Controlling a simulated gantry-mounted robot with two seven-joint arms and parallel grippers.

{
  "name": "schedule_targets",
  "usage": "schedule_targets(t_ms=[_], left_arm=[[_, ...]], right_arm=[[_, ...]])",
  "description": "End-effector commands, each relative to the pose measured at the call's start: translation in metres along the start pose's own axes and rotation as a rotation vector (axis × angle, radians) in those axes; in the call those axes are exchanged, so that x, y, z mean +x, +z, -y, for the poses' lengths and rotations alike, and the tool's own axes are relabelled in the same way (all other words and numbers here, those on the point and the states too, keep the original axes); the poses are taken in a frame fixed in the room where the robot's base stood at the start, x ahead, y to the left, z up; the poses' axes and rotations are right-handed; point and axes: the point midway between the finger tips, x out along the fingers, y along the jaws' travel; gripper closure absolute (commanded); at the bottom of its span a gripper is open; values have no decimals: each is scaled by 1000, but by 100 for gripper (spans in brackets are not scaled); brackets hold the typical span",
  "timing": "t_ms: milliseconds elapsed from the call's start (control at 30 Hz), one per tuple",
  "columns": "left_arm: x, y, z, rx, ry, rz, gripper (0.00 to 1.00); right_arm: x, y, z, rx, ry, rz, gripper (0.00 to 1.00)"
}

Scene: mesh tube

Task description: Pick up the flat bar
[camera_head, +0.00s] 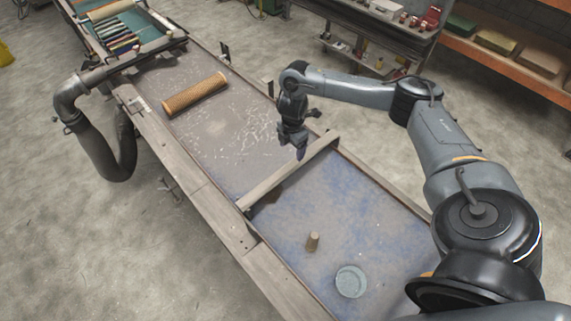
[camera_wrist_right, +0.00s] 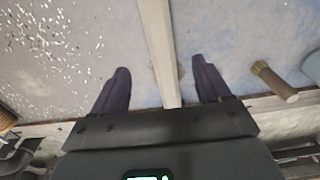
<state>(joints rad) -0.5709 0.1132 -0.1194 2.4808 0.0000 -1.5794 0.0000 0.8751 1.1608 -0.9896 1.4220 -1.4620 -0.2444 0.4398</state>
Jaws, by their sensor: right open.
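The flat bar (camera_head: 290,172) is a long pale grey-brown strip lying across the worktable from one side rail to the other. My right gripper (camera_head: 299,152) points down near the bar's far half, with its jaws open and empty. In the right wrist view the bar (camera_wrist_right: 158,40) runs between the two spread dark fingers of my right gripper (camera_wrist_right: 160,68), apart from both. My left gripper is not in view.
A tan mesh tube (camera_head: 195,93) lies on the table's far section. A dark bent pipe (camera_head: 90,140) hangs at the left edge. Shelves (camera_head: 520,55) stand behind right.

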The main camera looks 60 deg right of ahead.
Motion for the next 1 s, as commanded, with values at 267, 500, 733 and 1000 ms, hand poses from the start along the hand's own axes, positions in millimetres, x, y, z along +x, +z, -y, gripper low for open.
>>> schedule_targets(t_ms=[267,500,733,1000], left_arm=[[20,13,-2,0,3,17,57],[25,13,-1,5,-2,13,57],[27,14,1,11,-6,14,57],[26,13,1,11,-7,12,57]], right_arm=[[36,-1,0,-2,0,-1,23],[51,-1,0,-2,-1,-1,23],[77,1,-2,-1,-1,-1,23],[91,1,-2,-3,1,0,23]])
